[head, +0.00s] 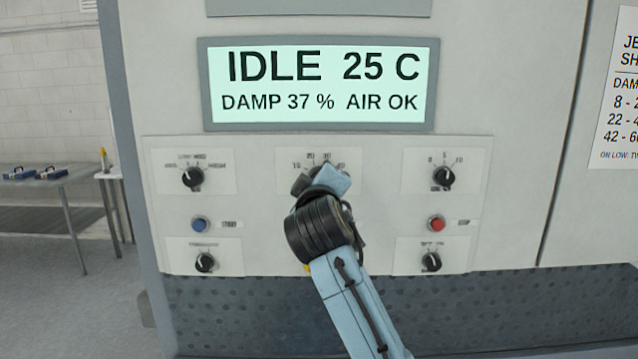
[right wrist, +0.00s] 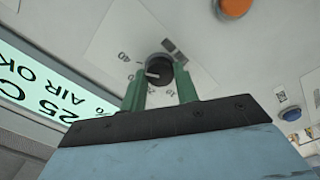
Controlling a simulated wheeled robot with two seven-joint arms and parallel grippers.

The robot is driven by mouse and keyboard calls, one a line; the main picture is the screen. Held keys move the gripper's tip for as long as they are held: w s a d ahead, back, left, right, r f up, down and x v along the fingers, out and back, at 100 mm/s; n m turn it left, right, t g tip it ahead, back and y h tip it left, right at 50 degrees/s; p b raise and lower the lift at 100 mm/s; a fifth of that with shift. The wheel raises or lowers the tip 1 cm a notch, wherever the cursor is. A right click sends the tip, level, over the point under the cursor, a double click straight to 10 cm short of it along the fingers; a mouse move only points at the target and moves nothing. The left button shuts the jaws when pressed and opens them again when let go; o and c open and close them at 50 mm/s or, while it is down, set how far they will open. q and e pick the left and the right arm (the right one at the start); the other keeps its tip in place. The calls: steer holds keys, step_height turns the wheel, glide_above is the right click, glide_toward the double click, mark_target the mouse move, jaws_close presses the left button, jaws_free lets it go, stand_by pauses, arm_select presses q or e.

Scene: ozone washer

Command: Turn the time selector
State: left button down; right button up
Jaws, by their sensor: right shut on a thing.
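The time selector appears to be the upper middle dial on the panel. Its plate (head: 290,180) carries printed numbers, partly hidden behind my right gripper (head: 325,180) in the head view. In the right wrist view the black knob (right wrist: 160,70) with a white pointer mark sits between the two green fingers of my right gripper (right wrist: 160,82). The fingers are shut on the knob from both sides. The pointer mark faces the left side of that picture. Some of the scale is hidden by the fingers and gripper body. My left gripper is in neither view.
A display (head: 318,84) reads IDLE 25 C, DAMP 37 %, AIR OK. Other dials flank the selector at upper left (head: 193,177) and upper right (head: 443,178). A blue button (head: 200,224) and red button (head: 436,223) sit lower. A table (head: 50,180) stands far left.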

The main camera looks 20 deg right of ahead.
steer(key=o, duration=1)
steer(key=b+v, duration=0.2)
steer(key=v, duration=1.1)
steer(key=shift+s+b, duration=0.25)
steer(key=shift+b, duration=0.15)
